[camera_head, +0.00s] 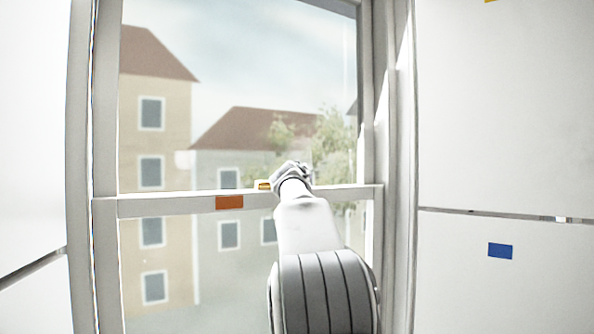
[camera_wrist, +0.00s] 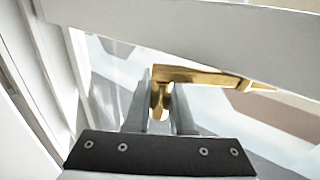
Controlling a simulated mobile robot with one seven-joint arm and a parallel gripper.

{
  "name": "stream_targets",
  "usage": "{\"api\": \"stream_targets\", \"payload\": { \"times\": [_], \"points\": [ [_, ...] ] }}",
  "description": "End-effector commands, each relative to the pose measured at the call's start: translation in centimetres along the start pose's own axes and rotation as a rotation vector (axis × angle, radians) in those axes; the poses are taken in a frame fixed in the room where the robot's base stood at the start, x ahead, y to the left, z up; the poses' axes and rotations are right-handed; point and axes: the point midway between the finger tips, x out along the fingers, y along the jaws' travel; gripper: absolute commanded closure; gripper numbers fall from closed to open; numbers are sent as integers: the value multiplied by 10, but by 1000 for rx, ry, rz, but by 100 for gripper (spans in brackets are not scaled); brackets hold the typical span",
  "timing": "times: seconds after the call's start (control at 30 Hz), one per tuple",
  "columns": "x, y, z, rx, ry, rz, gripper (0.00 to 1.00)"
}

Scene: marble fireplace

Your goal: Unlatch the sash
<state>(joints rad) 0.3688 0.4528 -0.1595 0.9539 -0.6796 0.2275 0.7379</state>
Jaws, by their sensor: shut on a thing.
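The window sash (camera_head: 150,205) is a white frame with a horizontal meeting rail across the middle of the window in the head view. A brass latch (camera_head: 264,186) shows just left of my gripper on that rail. In the wrist view the brass latch (camera_wrist: 200,76) has a long arm running to the right and a rounded knob below it. My gripper (camera_wrist: 160,105) has its two grey fingers on either side of the knob, shut on it. In the head view my gripper (camera_head: 292,172) is at the rail, and my wrist and arm hide part of the latch.
An orange patch (camera_head: 229,202) is on the rail left of my arm. White window jambs (camera_head: 398,170) stand on both sides. The right wall has a blue patch (camera_head: 500,251). Buildings and a tree show through the glass.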

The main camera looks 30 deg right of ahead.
Motion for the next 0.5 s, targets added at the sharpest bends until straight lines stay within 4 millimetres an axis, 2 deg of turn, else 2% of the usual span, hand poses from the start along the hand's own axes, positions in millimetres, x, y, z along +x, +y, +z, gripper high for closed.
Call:
{"api": "stream_targets", "payload": {
  "times": [0.5],
  "points": [
    [8, -3, -1, -1, -2, -118, 100]
  ]
}}
